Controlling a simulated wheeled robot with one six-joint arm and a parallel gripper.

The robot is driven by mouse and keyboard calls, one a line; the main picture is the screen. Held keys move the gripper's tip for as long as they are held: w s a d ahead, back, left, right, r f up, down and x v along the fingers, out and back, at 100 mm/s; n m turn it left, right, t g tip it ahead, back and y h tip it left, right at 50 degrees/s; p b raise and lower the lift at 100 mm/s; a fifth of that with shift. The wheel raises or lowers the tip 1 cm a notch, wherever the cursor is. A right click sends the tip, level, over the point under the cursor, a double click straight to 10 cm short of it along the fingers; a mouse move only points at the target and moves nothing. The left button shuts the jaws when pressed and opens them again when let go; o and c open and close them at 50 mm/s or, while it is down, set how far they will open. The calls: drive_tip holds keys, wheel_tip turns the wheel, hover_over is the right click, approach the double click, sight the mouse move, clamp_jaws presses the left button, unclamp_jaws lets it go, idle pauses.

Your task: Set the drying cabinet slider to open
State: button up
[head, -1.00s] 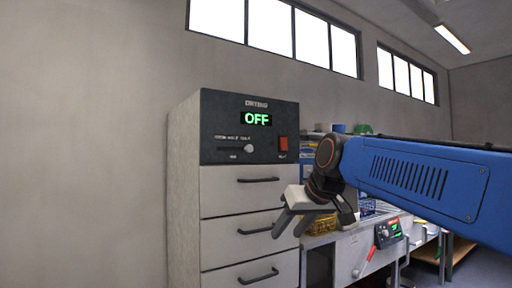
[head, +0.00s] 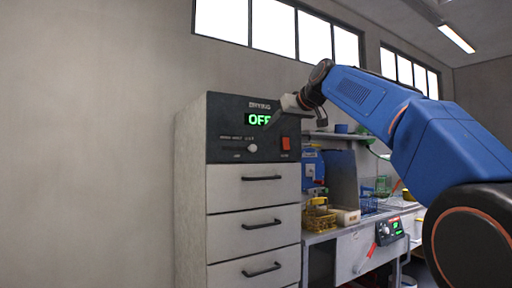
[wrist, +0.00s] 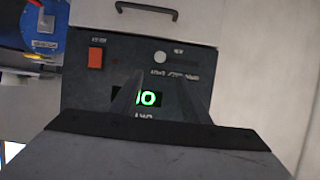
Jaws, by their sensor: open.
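The drying cabinet (head: 252,190) is a tall pale unit with a dark control panel (head: 225,118) on top. Its green display (head: 257,119) reads OFF, its last letter partly covered by my gripper. The slider's round pale knob (head: 252,148) sits at the right end of its slot below the display. The knob also shows in the upside-down wrist view (wrist: 160,57), with the slot labels beside it. My gripper (wrist: 160,90) is open and empty, its fingers in front of the display. In the head view my gripper (head: 277,117) is at the panel's upper right; I cannot tell if it touches.
A red switch (head: 286,143) is on the panel right of the knob. Drawers with dark handles (head: 262,178) are below. To the right stands a workbench with a yellow basket (head: 319,219) and a small control box (head: 389,231). The wall left of the cabinet is clear.

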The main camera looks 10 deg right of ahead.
sight(254, 147)
drive_tip(key=x, duration=1.6)
drive_tip(key=shift+s+f, duration=0.1)
